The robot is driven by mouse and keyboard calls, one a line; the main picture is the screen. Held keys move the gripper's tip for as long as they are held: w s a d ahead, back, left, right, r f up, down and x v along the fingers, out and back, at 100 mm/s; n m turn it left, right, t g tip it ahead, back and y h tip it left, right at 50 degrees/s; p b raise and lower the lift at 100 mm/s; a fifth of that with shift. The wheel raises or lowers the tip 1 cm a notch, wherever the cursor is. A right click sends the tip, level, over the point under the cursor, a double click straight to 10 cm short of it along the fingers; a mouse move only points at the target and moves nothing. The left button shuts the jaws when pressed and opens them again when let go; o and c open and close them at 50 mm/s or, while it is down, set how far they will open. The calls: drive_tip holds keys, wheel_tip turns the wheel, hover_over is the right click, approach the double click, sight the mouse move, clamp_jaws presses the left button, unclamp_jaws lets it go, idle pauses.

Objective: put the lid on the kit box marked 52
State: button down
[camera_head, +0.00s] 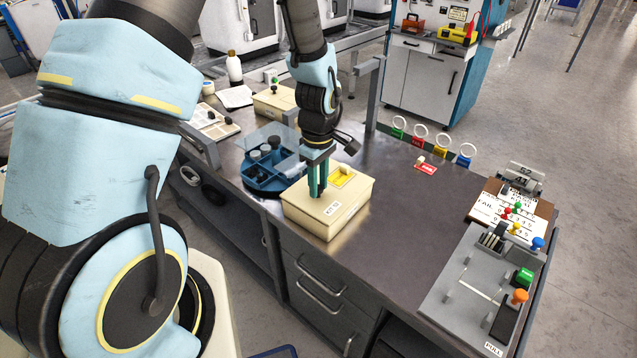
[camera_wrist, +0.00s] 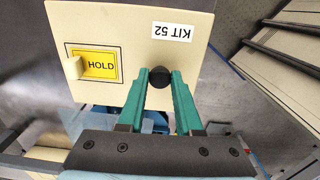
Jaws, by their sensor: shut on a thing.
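The cream kit box (camera_head: 313,222) stands near the front edge of the workbench, with its cream lid (camera_head: 352,194) on top. I cannot tell whether the lid is fully seated. The lid also shows in the wrist view (camera_wrist: 120,20), with a "KIT 52" label (camera_wrist: 172,31) and a yellow "HOLD" tag (camera_wrist: 96,64) that has a small cream block at one end. My gripper (camera_head: 318,193) points down over the lid, its green fingers shut on the black lid knob (camera_wrist: 159,77). The fingers hide part of the knob.
A blue tray with dark round items (camera_head: 272,172) stands close left of the box. Another cream box (camera_head: 275,101) is behind. A grey fixture (camera_head: 483,285) fills the right end. Bench between is clear.

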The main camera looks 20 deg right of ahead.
unclamp_jaws()
idle(0.8)
drive_tip(key=shift+r+p, duration=2.6)
drive_tip(key=shift+r, duration=0.95)
drive_tip(key=a+r+m, duration=0.2)
drive_tip(key=a+r, duration=0.3)
drive_tip(key=a, duration=0.3)
drive_tip(key=s+a+r+m+t, duration=0.1)
drive_tip(key=a+r+m, duration=0.2)
drive_tip(key=a, duration=0.6)
drive_tip(key=a+r+m, duration=0.2)
drive_tip(key=a+r, duration=0.5)
drive_tip(key=a, duration=0.2)
drive_tip(key=shift+s+a+m+t, duration=0.25)
drive_tip(key=shift+s+m+t, duration=0.05)
